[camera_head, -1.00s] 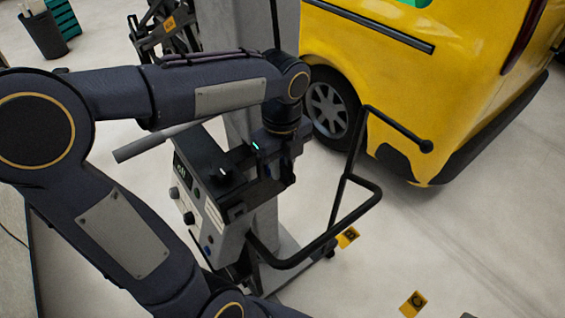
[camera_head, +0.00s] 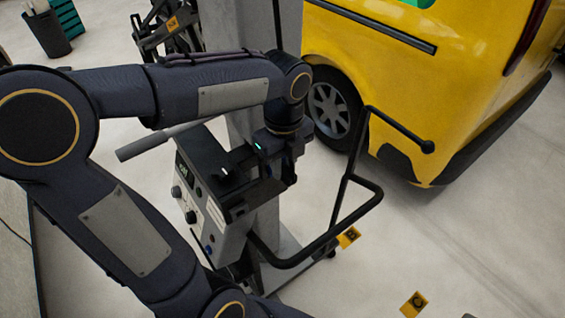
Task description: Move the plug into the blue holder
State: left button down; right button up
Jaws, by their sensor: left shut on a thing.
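My left gripper (camera_head: 243,180) is beside the upper part of a grey machine with a control panel (camera_head: 205,215). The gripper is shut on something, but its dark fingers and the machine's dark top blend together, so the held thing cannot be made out. I cannot pick out the plug in this view. A small blue spot (camera_head: 209,250) shows low on the machine's front panel; I cannot tell whether it is the blue holder. My right gripper is not in view.
A bent black handle bar (camera_head: 333,232) sticks out right of the machine. A grey column (camera_head: 241,125) stands behind it. A yellow van (camera_head: 450,75) is at the right. Yellow markers (camera_head: 413,304) lie on the open floor at lower right. A dark bin (camera_head: 48,33) stands far left.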

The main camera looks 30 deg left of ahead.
aim_at(284, 167)
pick_arm(q)
jog(key=shift+w+a+r, duration=0.1)
jog(key=shift+a+r, duration=0.05)
dwell(0.8)
jog(key=c, duration=1.1)
grip_release()
jog(key=shift+c, duration=0.2)
jog(key=shift+r, duration=0.1)
notch_tip(284, 167, up, 8)
jog(key=shift+f, duration=0.25)
jog(key=s+d+f+n+t+h, duration=0.1)
jog(key=s+f+n, duration=0.3)
jog(key=n, duration=0.8)
jog(key=s+d+f+n+t+h, duration=0.1)
jog(key=s+f+n+t, duration=0.3)
jog(key=s+n, duration=0.4)
jog(key=f+n+h, duration=0.1)
jog(key=n, duration=0.3)
jog(key=shift+s+d+f+t+h, duration=0.15)
jog(key=shift+s+d+t+h, duration=0.15)
jog(key=shift+d, duration=0.1)
